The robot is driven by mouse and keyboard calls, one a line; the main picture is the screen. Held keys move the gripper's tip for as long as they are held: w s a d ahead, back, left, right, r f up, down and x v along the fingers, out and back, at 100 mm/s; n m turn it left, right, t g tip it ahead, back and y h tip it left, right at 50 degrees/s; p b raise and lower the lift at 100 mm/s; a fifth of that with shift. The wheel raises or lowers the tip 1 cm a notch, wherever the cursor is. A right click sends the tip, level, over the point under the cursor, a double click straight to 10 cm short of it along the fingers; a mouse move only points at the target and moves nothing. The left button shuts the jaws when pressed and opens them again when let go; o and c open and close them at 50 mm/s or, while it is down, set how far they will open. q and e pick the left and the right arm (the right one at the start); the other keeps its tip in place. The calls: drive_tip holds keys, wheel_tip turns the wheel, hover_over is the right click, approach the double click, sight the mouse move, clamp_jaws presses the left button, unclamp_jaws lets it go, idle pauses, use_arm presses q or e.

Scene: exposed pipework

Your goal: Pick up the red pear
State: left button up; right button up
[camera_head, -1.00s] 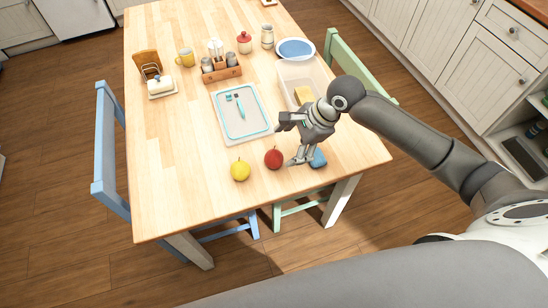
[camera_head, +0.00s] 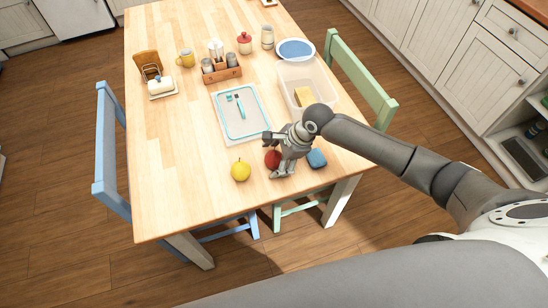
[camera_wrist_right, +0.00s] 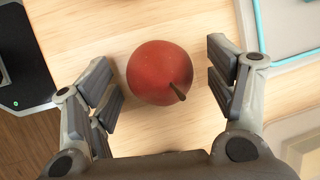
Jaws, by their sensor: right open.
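The red pear (camera_head: 272,159) stands on the wooden table near its front edge. In the right wrist view the pear (camera_wrist_right: 160,72) sits between the two open fingers, its brown stem toward the camera. My right gripper (camera_head: 279,168) is open around the pear; the wrist view (camera_wrist_right: 165,85) shows a gap on each side of it. In the head view the gripper partly hides the pear. My left gripper is not in view.
A yellow pear-like fruit (camera_head: 241,171) stands just left of the red pear. Behind are a tray (camera_head: 228,132) with small tools and a clear bin (camera_head: 322,78) holding a yellow block (camera_head: 303,97).

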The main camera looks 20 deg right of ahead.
drive_tip(key=c, duration=1.1)
drive_tip(key=shift+c, duration=0.6)
drive_tip(key=shift+r, duration=0.15)
